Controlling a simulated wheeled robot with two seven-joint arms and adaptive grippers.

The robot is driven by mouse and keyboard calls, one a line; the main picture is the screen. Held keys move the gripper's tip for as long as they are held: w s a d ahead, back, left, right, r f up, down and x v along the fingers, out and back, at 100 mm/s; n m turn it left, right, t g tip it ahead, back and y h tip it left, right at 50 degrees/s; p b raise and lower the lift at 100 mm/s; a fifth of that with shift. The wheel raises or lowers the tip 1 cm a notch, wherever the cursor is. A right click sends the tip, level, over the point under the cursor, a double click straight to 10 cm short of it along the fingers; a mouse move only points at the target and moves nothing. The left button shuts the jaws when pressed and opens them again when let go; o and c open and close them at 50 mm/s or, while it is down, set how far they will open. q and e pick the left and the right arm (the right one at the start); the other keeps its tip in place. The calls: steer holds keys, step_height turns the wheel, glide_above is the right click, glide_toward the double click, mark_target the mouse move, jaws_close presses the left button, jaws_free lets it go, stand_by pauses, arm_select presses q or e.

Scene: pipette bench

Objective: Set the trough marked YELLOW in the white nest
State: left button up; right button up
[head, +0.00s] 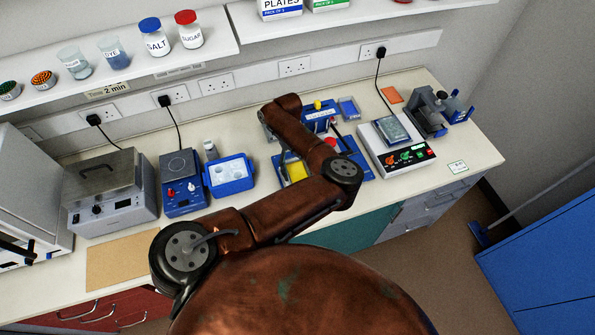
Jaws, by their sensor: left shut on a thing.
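A yellow-filled trough (296,171) shows in part on the middle of the bench, behind my left forearm. No marking on it can be read. My left arm reaches across the bench and its wrist bends back down. My left gripper (284,165) is small and largely hidden by the arm, at the left side of the yellow. It is shut on what appears to be this trough. Blue holders (357,158) lie around it, with a red item (330,143) to the right. I cannot pick out the white nest for certain. My right gripper is not in view.
Left of the arm stand a blue box with a white inside (230,187), a blue stirrer (184,198) and a grey bath (105,195). A balance (400,160) stands to the right. A brown mat (125,262) lies bare at the front left.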

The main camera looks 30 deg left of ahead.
mark_target(297, 173)
arm_select(q)
steer(key=f, duration=0.1)
steer(key=a+f+b, duration=0.1)
steer(key=f, duration=0.1)
steer(key=shift+w+f, duration=0.15)
steer(key=shift+f, duration=0.05)
steer(key=shift+w+a+f, duration=0.2)
steer(key=shift+w, duration=0.05)
steer(key=shift+c, duration=0.6)
steer(key=shift+d+r, duration=0.1)
steer(key=shift+s+d+r, duration=0.1)
steer(key=shift+s+d, duration=0.05)
steer(key=shift+s, duration=0.05)
steer(key=o, duration=1.1)
steer(key=shift+w+f, duration=0.1)
steer(key=shift+f, duration=0.1)
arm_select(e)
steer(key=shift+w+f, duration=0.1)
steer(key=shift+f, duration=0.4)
arm_select(q)
steer(key=shift+d+r, duration=0.1)
steer(key=shift+r, duration=0.05)
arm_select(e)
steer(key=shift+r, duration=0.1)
